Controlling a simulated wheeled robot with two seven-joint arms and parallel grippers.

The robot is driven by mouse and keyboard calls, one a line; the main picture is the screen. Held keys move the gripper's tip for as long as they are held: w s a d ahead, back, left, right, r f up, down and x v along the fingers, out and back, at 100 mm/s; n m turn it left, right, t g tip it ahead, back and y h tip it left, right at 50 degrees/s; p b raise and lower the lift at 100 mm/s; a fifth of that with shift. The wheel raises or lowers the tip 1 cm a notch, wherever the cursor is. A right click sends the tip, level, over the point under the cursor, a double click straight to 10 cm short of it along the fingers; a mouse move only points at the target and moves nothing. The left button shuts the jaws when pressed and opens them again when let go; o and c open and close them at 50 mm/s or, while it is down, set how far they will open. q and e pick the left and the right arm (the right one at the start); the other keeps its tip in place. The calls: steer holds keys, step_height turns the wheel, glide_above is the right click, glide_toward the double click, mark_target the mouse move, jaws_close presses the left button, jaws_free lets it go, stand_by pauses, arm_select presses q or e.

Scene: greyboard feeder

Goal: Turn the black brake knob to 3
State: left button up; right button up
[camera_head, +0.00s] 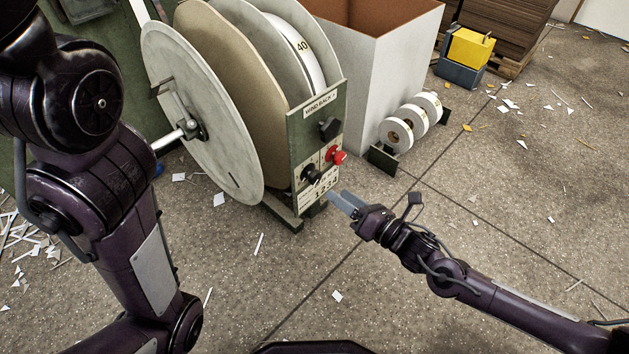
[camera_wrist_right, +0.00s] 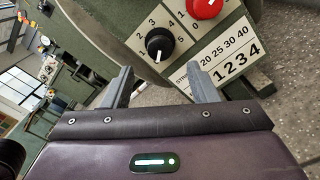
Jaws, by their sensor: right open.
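The black brake knob (camera_head: 312,174) is on the lower part of the green panel (camera_head: 308,135) of the reel stand. In the right wrist view the knob (camera_wrist_right: 160,44) sits on a dial with 2, 3, 4 and 5 readable, and its white mark is at its lower side, away from the 3. My right gripper (camera_head: 343,203) is open and empty, just in front of and below the knob, apart from it. In the right wrist view its fingertips (camera_wrist_right: 161,76) are spread below the knob. My left arm shows at the left, but its gripper is out of view.
A red knob (camera_head: 335,155) sits close beside the black knob, with another black knob (camera_head: 328,129) above it. A label plate (camera_head: 318,191) lies below. A large reel (camera_head: 205,110) stands at left, and small white rolls (camera_head: 411,122) at right. The floor in front has paper scraps.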

mark_target(318, 180)
steer(key=b+x, duration=0.3)
steer(key=x, duration=0.2)
steer(key=shift+w+a+f, duration=0.1)
steer(key=shift+f, duration=0.05)
steer(key=shift+w+a, duration=0.45)
steer(key=shift+a, duration=0.05)
steer(key=c, duration=1)
steer(key=shift+o, duration=0.2)
